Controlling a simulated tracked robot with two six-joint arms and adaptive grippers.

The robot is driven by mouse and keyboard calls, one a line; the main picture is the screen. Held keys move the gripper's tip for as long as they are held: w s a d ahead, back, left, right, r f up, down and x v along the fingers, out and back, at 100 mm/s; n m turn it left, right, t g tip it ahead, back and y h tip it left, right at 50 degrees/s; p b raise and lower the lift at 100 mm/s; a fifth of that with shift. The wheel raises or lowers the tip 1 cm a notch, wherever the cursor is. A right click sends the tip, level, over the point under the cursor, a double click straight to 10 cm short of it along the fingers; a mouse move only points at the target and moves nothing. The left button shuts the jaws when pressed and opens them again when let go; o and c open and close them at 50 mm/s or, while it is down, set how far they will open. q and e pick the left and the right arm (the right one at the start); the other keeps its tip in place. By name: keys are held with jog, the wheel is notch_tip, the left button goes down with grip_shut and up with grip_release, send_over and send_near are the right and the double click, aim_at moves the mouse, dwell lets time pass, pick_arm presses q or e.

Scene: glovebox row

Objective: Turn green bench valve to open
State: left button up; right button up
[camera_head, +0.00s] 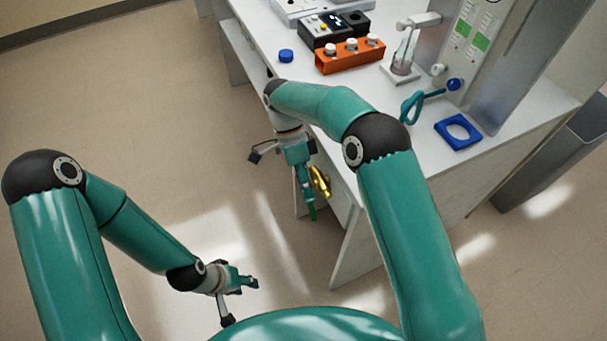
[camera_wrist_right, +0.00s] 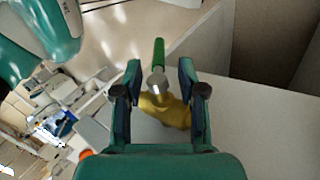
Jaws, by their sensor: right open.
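The bench valve has a brass body (camera_head: 320,181) on the side of the white bench and a green lever handle (camera_head: 312,212) pointing down in the head view. In the right wrist view the green handle (camera_wrist_right: 158,54) points up the picture from the brass body (camera_wrist_right: 165,108). My right gripper (camera_wrist_right: 158,82) is open, with one finger on each side of the valve where the handle meets the body. I cannot tell whether a finger touches it. In the head view my right gripper (camera_head: 303,178) is close beside the valve. My left gripper (camera_head: 250,282) is low over the floor, away from the bench; its fingers look apart.
Open floor lies left of the bench.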

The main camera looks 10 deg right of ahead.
jog(key=shift+v, duration=2.1)
